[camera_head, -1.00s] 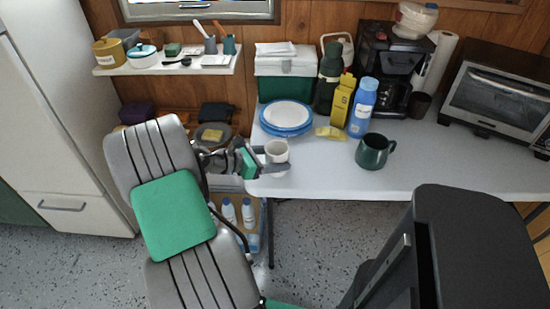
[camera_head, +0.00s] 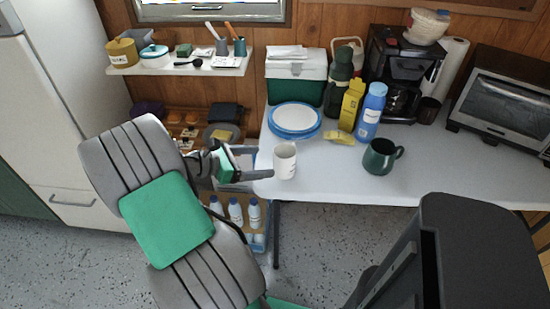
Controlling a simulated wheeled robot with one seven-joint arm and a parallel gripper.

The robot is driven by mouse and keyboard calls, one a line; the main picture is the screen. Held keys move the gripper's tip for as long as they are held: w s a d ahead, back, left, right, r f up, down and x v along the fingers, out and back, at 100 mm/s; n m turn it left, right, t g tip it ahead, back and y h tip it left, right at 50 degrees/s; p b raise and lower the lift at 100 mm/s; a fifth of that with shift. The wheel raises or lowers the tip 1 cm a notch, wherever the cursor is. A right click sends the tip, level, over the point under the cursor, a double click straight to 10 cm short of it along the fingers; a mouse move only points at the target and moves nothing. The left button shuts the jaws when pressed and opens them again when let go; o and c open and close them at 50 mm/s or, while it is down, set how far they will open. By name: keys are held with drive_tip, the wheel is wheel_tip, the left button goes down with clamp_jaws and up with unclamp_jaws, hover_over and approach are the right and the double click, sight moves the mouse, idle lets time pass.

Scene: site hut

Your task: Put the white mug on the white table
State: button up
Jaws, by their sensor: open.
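The white mug (camera_head: 285,161) stands upright on the white table (camera_head: 330,180), close to its left front corner. My gripper (camera_head: 250,168) is just left of the mug, open and empty. Its near finger points toward the mug, and a small gap seems to show between them. The far finger is hard to make out.
Blue plates (camera_head: 293,120) with a white one on top lie behind the mug. A dark green mug (camera_head: 380,157) stands to its right, with a blue bottle (camera_head: 371,112) and yellow carton (camera_head: 351,105) behind. A shelf unit with bottles (camera_head: 236,212) is below my gripper.

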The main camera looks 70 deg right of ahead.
drive_tip(key=w+a+f+m+t+y, duration=0.2)
drive_tip(key=w+a+m+t+y, duration=0.25)
drive_tip(key=w+a+t, duration=1)
drive_tip(key=a+r+m+g+y, duration=0.1)
drive_tip(key=a+m+y, duration=0.1)
drive_tip(key=a, duration=1.1)
drive_tip(key=w+a+m+g+y, duration=0.1)
drive_tip(key=a+m+y, duration=0.1)
drive_tip(key=a, duration=1.2)
drive_tip(key=shift+w+r+g+y, duration=0.2)
drive_tip(key=shift+r+g+y, duration=0.2)
drive_tip(key=shift+y, duration=0.15)
